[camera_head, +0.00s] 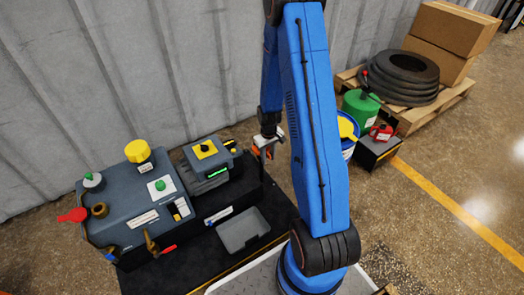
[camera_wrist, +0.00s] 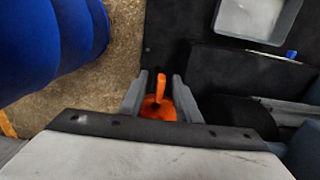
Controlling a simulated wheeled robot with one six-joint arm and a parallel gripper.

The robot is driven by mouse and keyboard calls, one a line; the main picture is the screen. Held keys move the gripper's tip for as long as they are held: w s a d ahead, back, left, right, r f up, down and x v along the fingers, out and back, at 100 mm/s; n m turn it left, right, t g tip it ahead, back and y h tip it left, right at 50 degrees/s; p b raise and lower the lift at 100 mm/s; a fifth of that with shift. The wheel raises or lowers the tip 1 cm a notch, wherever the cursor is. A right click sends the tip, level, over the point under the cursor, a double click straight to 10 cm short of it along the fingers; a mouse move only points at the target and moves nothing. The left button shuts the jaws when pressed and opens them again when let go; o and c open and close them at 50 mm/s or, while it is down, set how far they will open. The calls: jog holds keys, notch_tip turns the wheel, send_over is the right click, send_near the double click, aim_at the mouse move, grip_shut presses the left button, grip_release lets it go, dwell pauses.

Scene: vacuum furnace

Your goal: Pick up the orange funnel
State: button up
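The orange funnel (camera_wrist: 158,107) shows in the wrist view between the two grey fingers of my gripper (camera_wrist: 159,76). Its narrow spout points up in the picture, and its wider part is partly hidden behind my gripper body. The fingers are apart, with a gap on each side of the spout. I cannot tell whether they touch the wider part. In the head view my gripper (camera_head: 264,151) is at the right end of the dark machine bench, with a bit of orange showing at it; the funnel is small and partly hidden there.
The grey furnace model (camera_head: 125,205) with valves and a yellow cap stands left. A grey tray (camera_head: 243,231) lies on the black mat; it also shows in the wrist view (camera_wrist: 258,18). A blue bucket (camera_head: 347,135), green can (camera_head: 358,107) and boxes (camera_head: 450,28) stand right. The corrugated wall is behind.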

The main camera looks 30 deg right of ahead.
jog(key=shift+c, duration=0.6)
grip_shut()
jog(key=shift+r, duration=0.1)
